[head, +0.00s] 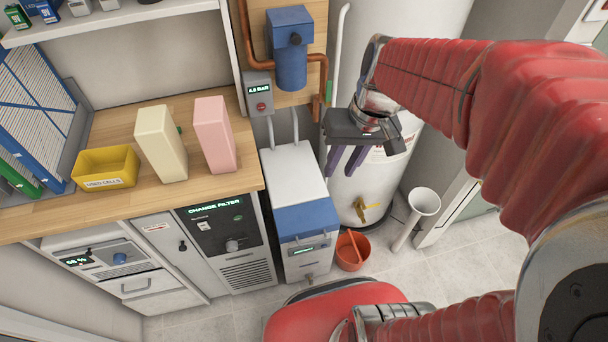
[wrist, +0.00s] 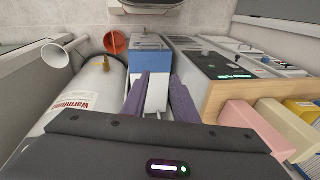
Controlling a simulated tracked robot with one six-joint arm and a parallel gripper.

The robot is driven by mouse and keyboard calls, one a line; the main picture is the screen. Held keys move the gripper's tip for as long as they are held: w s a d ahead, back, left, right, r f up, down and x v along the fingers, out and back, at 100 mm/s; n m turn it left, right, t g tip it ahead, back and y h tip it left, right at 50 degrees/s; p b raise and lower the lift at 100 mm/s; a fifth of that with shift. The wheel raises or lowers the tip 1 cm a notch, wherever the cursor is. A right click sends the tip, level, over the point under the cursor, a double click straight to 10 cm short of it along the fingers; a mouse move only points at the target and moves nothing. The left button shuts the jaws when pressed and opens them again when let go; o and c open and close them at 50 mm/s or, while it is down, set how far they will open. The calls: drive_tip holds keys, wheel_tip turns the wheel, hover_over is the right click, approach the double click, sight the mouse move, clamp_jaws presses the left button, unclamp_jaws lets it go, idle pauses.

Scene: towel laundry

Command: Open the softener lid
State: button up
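The softener (head: 305,255) is a narrow white and blue cabinet on the floor between the counter and the tank. Its white top lid (head: 292,172) looks shut, with a blue section in front of it. My gripper (head: 344,170) is in front of the white tank in the head view, to the right of the lid. Its two purple fingers are apart with nothing visible between them. In the wrist view the blue section of the softener (wrist: 150,63) lies beyond the fingers, and the white lid (wrist: 156,95) shows between them, partly hidden.
A white tank (head: 370,185) with a brass tap stands right of the softener. An orange bucket (head: 352,252) and a white tube (head: 420,212) stand by it. The wooden counter (head: 225,185) on the left holds pink and cream cartons. A blue filter housing (head: 290,50) hangs above.

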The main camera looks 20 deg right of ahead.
drive_tip(key=w+d+f+m+g+y, duration=0.1)
drive_tip(key=w+d+f+y, duration=0.15)
drive_tip(key=f, duration=0.45)
drive_tip(key=w+d+f+m+g+y, duration=0.1)
drive_tip(key=d+f+y, duration=0.15)
drive_tip(key=f, duration=0.45)
drive_tip(key=w+d+f+m+g+y, duration=0.1)
drive_tip(key=w+d+f+m+y, duration=0.1)
drive_tip(key=d+f, duration=0.35)
drive_tip(key=s+f+m+t+y, duration=0.2)
drive_tip(key=f+t, duration=0.1)
drive_tip(key=f, duration=0.9)
drive_tip(key=s+f+m+t+y, duration=0.3)
drive_tip(key=f+t, duration=0.1)
drive_tip(key=f, duration=0.9)
drive_tip(key=shift+d+y, duration=0.3)
drive_tip(key=shift+d, duration=0.05)
drive_tip(key=shift+s+f, duration=0.1)
approach(308, 225)
drive_tip(key=s+a+f, duration=0.2)
drive_tip(key=a+f, duration=0.2)
drive_tip(key=a, duration=0.3)
drive_tip(key=shift+s, duration=0.35)
drive_tip(key=shift+c, duration=0.6)
